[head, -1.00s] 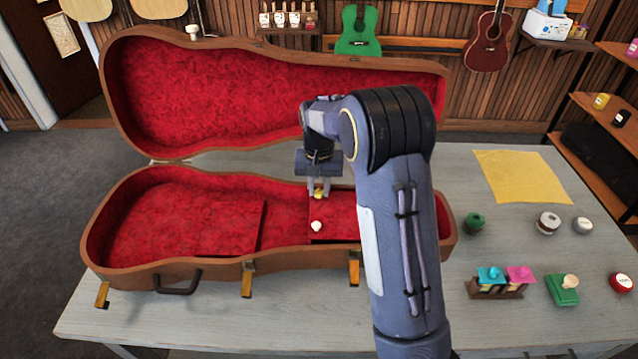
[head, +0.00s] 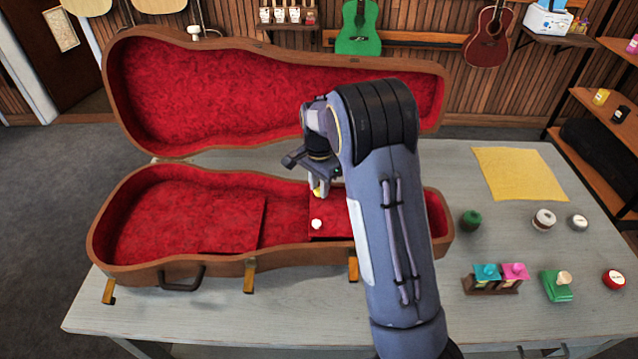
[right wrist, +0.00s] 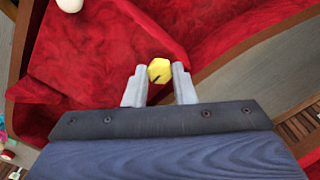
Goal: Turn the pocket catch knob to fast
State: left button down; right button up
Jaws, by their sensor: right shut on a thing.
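The pocket catch knob is a small yellow knob with a dark line on its face, clearest in the right wrist view (right wrist: 160,71). It sits by the red pocket lid (head: 330,228) inside the open brown ukulele case (head: 180,274). My right gripper (right wrist: 159,84) is shut on the knob, with one finger on each side. In the head view my right gripper (head: 319,188) reaches down into the case and partly hides the knob. A white round knob (head: 317,224) stands on the pocket lid. My left gripper is not in view.
The case's raised lid (head: 230,100) stands behind my right arm. To the right on the table are a yellow cloth (head: 518,174), a green jar (head: 470,220), stamps in a wooden rack (head: 492,286) and a green pad (head: 556,286). Brass latches (head: 249,276) line the case front.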

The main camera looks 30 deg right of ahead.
jog(key=shift+m, duration=0.3)
jog(key=o, duration=1)
notch_tip(320, 180, up, 7)
jog(key=shift+r+b, duration=0.15)
jog(key=shift+b, duration=0.3)
jog(key=shift+r, duration=0.3)
